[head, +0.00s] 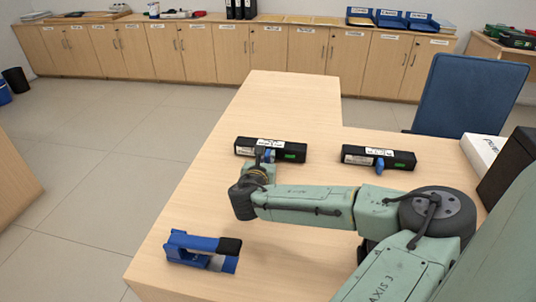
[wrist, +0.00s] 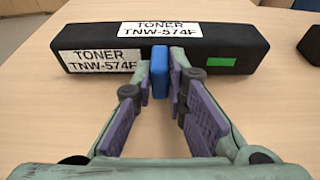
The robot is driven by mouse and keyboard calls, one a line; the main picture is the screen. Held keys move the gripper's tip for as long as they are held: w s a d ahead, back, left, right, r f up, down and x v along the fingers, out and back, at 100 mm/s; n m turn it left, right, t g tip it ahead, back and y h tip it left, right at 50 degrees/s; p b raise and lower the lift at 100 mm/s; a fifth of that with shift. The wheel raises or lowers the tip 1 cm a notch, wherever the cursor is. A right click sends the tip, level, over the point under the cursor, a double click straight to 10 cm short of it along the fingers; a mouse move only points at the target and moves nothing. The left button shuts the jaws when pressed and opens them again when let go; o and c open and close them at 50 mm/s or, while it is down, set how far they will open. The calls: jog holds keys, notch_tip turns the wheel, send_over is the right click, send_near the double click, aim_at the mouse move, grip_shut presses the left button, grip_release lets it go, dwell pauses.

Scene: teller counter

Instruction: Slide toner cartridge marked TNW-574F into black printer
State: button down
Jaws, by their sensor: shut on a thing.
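The toner cartridge marked TNW-574F (wrist: 225,42) is a long black box with white labels, a green patch and a blue grip tab (wrist: 159,72) on its near side. It appears to rest on the wooden counter, and it also shows in the head view (head: 293,146). My gripper (wrist: 161,78) is shut on the blue tab, in front of the cartridge. A dark box (head: 508,168) at the right edge of the head view may be the black printer; it is partly cut off, and its opening is not visible.
A similar black cartridge (head: 400,160) lies to the right; its label is unreadable. A blue-and-black desk tool (head: 200,248) sits near the left edge of the counter (head: 290,95). A white box (head: 483,150) and a blue chair (head: 470,95) stand right. The counter's far end is clear.

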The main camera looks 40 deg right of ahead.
jog(key=shift+s+a+f+v, duration=0.1)
jog(key=shift+f+v, duration=0.4)
jog(key=shift+v, duration=1.8)
jog(key=shift+s+a+f+v, duration=0.15)
jog(key=shift+f+v, duration=0.35)
jog(key=shift+v, duration=1.8)
jog(key=shift+a+f+v, duration=0.1)
jog(key=shift+f+v, duration=0.35)
jog(key=shift+v, duration=1.85)
jog(key=shift+a, duration=0.1)
